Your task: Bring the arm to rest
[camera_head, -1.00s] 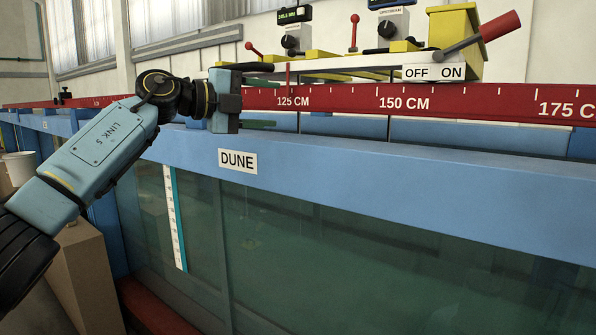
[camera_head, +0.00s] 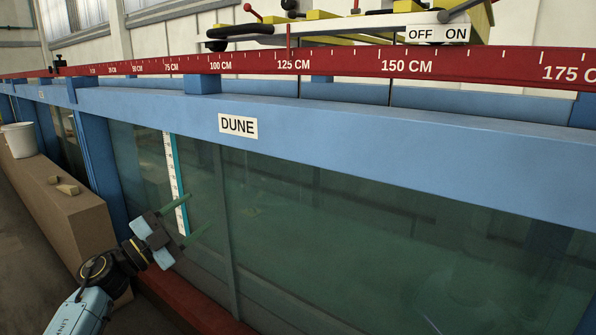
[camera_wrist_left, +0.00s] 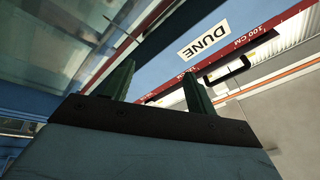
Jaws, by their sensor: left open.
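My left gripper (camera_head: 192,216) is low at the left in the head view, in front of the flume's glass wall (camera_head: 300,210). Its two green fingers are spread apart with nothing between them. They point up and right, near the lower end of the white and teal scale strip (camera_head: 172,165). In the left wrist view the open fingers (camera_wrist_left: 158,88) stand apart and empty, with the DUNE label (camera_wrist_left: 203,40) beyond them, upside down. My right gripper is not in view.
The blue flume rail (camera_head: 350,135) with the DUNE label runs across above the gripper. A red ruler beam (camera_head: 330,64) and a carriage with an OFF/ON sign (camera_head: 437,34) sit above it. A brown box (camera_head: 60,205) with a white bucket (camera_head: 19,139) stands at left.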

